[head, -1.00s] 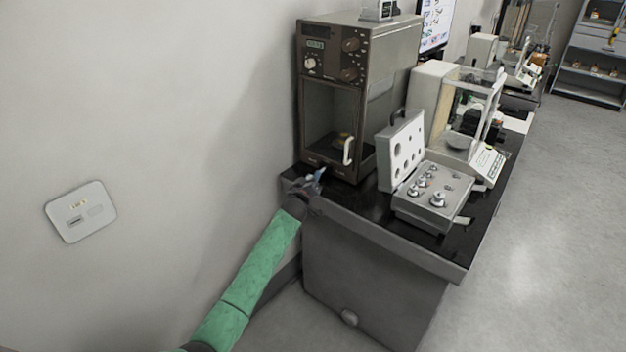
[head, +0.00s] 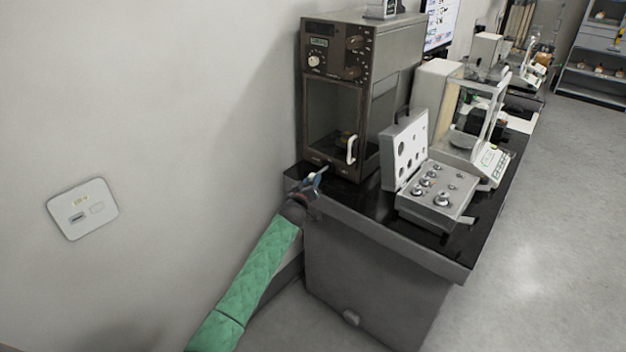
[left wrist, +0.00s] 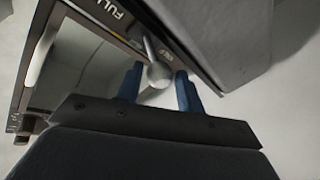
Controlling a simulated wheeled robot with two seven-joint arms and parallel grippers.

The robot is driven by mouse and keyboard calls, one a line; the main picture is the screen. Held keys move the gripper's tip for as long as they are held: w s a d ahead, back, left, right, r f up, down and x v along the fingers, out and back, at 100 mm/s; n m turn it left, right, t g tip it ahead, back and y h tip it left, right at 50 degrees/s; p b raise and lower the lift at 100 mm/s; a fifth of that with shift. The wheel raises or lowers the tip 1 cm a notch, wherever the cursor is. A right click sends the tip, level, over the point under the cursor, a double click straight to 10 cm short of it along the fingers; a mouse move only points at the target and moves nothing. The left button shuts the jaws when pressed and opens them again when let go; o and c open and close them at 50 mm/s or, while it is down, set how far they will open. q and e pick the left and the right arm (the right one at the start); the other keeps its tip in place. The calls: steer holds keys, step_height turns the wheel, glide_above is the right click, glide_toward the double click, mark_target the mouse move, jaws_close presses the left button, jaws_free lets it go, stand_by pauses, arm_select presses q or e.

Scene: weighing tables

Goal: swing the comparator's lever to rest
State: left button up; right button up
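The comparator (head: 340,60) is a tall brown cabinet with a glass front, dials and a white door handle, at the back left of the black table. In the left wrist view its lever (left wrist: 157,70) is a short grey arm ending in a round pale knob, at the cabinet's lower edge beside a "FULL" label. My left gripper (head: 314,184) is at the table's left corner, just below the cabinet front. In the left wrist view its blue fingers (left wrist: 159,88) are apart, with the knob between their tips; contact cannot be told. My right gripper is out of view.
An open grey weight case (head: 411,206) with several weights stands right of the comparator on the black table (head: 370,205). A balance with glass walls (head: 437,95) is behind it. A wall plate (head: 83,209) is at left. The floor at right is clear.

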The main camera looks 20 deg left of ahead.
arm_select(q)
steer(key=shift+s+b, duration=0.4)
steer(key=shift+s, duration=2.05)
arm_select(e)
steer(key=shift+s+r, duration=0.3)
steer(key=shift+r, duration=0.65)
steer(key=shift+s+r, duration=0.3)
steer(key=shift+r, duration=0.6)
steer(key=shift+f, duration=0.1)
